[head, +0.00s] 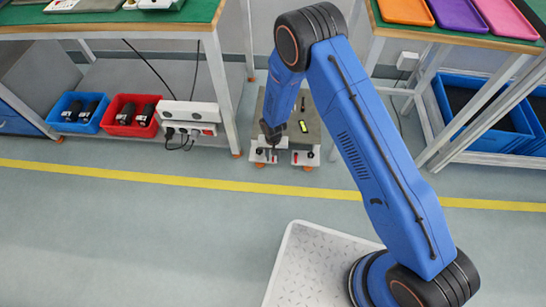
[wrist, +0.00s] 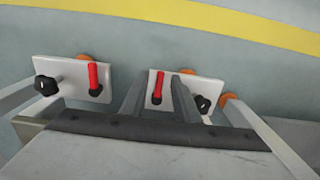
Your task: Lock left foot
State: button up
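A white foot plate (head: 258,155) with a red lever stands at the left front of a low grey cart in the head view. It is the right plate (wrist: 209,91) in the wrist view, with a red lever (wrist: 158,82) and a black knob (wrist: 203,104). A similar plate (head: 313,158) is at the cart's right front; in the wrist view this plate (wrist: 70,72) has its own red lever (wrist: 93,77). My gripper (wrist: 153,92) is open, its fingers apart on either side of the right-hand lever in the wrist view. Contact cannot be told.
The cart top (wrist: 150,155) lies close below the gripper. Workbenches stand left and right of the cart. A red bin (head: 121,131), a blue bin (head: 70,128) and a white power box (head: 188,115) are at left. Floor around the yellow line (head: 200,182) is clear.

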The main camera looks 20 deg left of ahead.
grip_shut()
jog(key=shift+d, duration=0.1)
jog(key=n, duration=0.1)
jog(key=d+n, duration=0.1)
jog(key=n, duration=0.1)
jog(key=w+n, duration=0.1)
jog(key=n, duration=0.1)
jog(key=shift+d, duration=0.25)
jog(key=shift+w+d+n, duration=0.15)
jog(key=shift+w+n, duration=0.05)
jog(key=shift+n, duration=0.6)
jog(key=shift+w+d+n, duration=0.15)
jog(key=shift+n, duration=0.65)
jog(key=shift+w+d+n, duration=0.15)
jog(key=shift+w+n, duration=0.05)
jog(key=shift+n, duration=0.6)
grip_release()
